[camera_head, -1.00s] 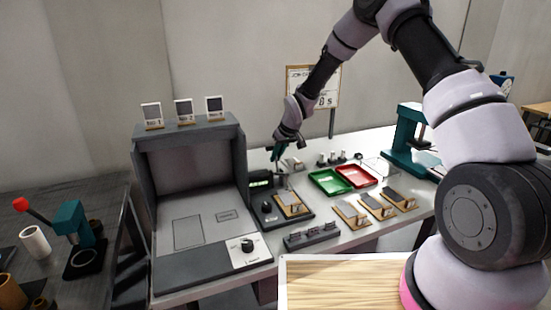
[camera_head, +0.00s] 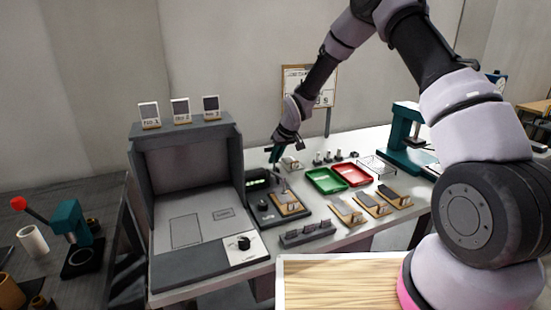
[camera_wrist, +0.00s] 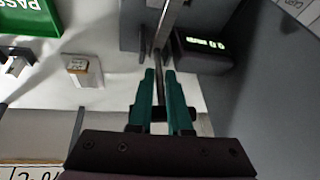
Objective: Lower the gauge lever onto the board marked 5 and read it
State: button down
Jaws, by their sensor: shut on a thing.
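My gripper (camera_head: 275,157) is at the back of the gauge. In the wrist view its two green fingers (camera_wrist: 160,90) are close together on the gauge lever (camera_wrist: 168,25), a thin metal bar running away from them. The gauge's dark base (camera_head: 264,214) stands on the white table, with a wood-edged board with a grey top (camera_head: 286,203) lying on it. I cannot read a number on that board. The gauge's display (camera_head: 257,183) glows green; in the wrist view the display (camera_wrist: 207,43) shows digits that look like zeros. Whether the lever touches the board is too small to tell.
A green tray (camera_head: 325,181) and a red tray (camera_head: 352,175) lie right of the gauge. Several similar boards (camera_head: 372,205) lie in front of them. A grey booth (camera_head: 185,165) stands close on the left. A low grey rack (camera_head: 307,234) is in front, a teal press (camera_head: 404,135) at right.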

jog(key=shift+s+a+f, duration=0.15)
jog(key=shift+s+a, duration=0.2)
jog(key=shift+s, duration=0.05)
dwell(0.4)
jog(key=c, duration=0.9)
grip_release()
jog(key=shift+w, duration=0.15)
jog(key=shift+w+d, duration=0.1)
jog(key=shift+d+r, duration=0.1)
jog(key=shift+r, duration=0.25)
jog(key=v, duration=1)
jog(key=shift+r, duration=0.1)
